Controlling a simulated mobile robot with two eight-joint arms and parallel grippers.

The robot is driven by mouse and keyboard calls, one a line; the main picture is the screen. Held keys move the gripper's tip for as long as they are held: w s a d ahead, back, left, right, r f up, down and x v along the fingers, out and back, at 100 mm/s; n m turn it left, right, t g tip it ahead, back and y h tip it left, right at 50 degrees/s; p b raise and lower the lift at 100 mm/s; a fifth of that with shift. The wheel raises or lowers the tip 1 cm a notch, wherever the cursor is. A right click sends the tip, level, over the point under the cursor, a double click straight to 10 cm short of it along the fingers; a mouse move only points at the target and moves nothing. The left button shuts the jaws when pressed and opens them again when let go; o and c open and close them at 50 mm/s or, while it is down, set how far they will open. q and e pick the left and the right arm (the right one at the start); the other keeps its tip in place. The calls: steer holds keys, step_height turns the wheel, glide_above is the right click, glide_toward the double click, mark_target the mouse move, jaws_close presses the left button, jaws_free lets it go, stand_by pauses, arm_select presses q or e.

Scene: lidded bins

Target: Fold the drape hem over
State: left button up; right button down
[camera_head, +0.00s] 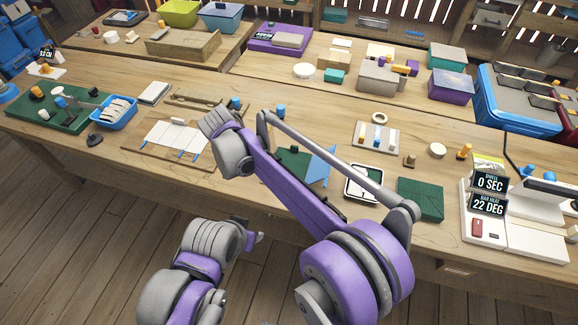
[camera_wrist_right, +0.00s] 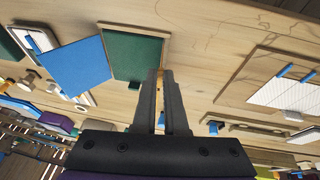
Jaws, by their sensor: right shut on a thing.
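No piece is plainly marked as the drape. A green panel (camera_head: 293,162) lies on the bench, partly hidden by my right arm, with a tilted blue sheet (camera_head: 322,166) beside it. In the right wrist view the green panel (camera_wrist_right: 137,56) is just beyond my right gripper (camera_wrist_right: 161,76), and the blue sheet (camera_wrist_right: 76,66) overlaps its left side. My right fingers are close together at the panel's near right corner and seem shut on its edge; the pinch is hard to see. My left gripper (camera_head: 250,235) is low, in front of the bench, apart from the panel; its opening is unclear.
A wooden board with a white sheet and blue clips (camera_head: 172,142) lies left of my right arm. A white-framed tablet (camera_head: 364,183) and a dark green block (camera_head: 420,198) lie to the right. Displays (camera_head: 488,193) stand at the right end. Bins line the back.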

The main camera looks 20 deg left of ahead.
arm_select(q)
steer(key=shift+w+r, duration=0.2)
steer(key=shift+r, duration=0.05)
arm_select(e)
steer(key=shift+w+a+f+h, duration=0.1)
steer(key=shift+a+h, duration=0.4)
steer(key=shift+a, duration=0.2)
arm_select(q)
steer(key=shift+w+r+p, duration=0.25)
steer(key=shift+r+p, duration=0.35)
steer(key=shift+r, duration=0.1)
arm_select(e)
steer(key=shift+a+f+n+h, duration=0.15)
steer(key=shift+a+f+h, duration=0.05)
steer(key=shift+a+h, duration=0.4)
steer(key=shift+a+f+n+h, duration=0.15)
steer(key=shift+a+h, duration=0.35)
steer(key=shift+a, duration=0.1)
arm_select(q)
steer(key=shift+r, duration=0.1)
